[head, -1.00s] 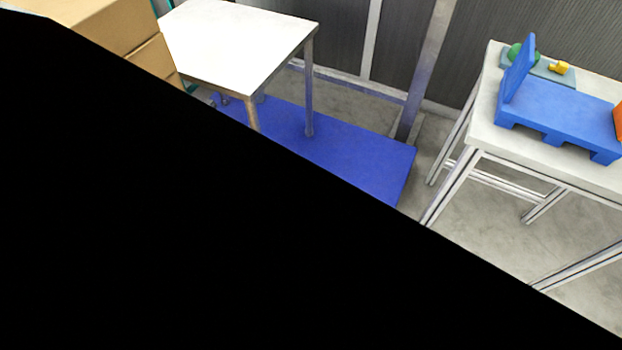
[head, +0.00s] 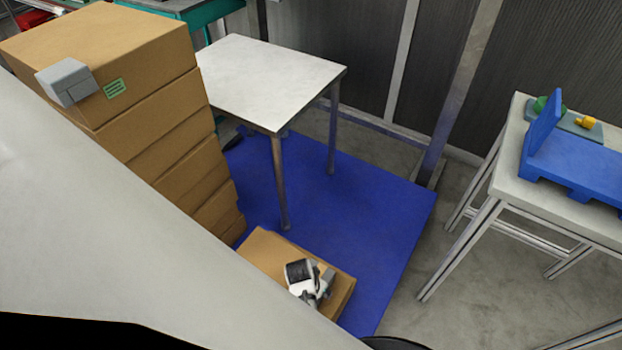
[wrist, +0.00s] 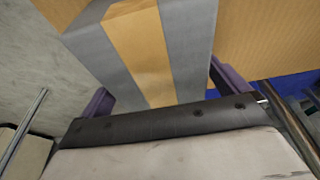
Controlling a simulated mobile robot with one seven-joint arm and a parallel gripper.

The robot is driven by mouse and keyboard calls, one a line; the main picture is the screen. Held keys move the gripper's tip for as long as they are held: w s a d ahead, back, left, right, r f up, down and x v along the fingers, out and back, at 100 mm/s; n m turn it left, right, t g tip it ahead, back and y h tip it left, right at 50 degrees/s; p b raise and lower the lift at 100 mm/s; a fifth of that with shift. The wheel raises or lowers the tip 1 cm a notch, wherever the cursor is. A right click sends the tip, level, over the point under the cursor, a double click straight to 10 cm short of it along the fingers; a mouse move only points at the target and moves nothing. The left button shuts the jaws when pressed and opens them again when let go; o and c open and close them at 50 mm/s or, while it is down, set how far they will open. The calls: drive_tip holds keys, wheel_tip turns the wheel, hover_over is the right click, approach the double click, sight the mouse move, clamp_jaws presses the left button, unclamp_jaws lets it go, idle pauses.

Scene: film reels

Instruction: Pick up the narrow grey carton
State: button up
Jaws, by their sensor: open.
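The narrow grey carton (wrist: 188,45) fills the upper middle of the wrist view. It is grey with a tan strip down its middle. My gripper (wrist: 162,82) is open, with one purple finger on each side of the carton. I cannot tell whether either finger touches it. The dark bar and pale body of my gripper hide the carton's near lower part. In the head view a white and black part, apparently my gripper (head: 308,285), is at a low brown carton (head: 262,250); the grey carton is hard to make out there.
A tall stack of brown cartons (head: 165,135) stands at left, with a small grey box (head: 66,80) at its top edge. A white table (head: 270,80) stands over the blue mat (head: 385,215). At right, another table (head: 510,165) bears a blue pallet-like stand (head: 580,165).

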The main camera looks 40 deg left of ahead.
drive_tip(key=shift+w+f, duration=0.1)
drive_tip(key=shift+f, duration=0.4)
drive_tip(key=c, duration=1.1)
drive_tip(key=shift+r, duration=0.15)
drive_tip(key=shift+c, duration=0.2)
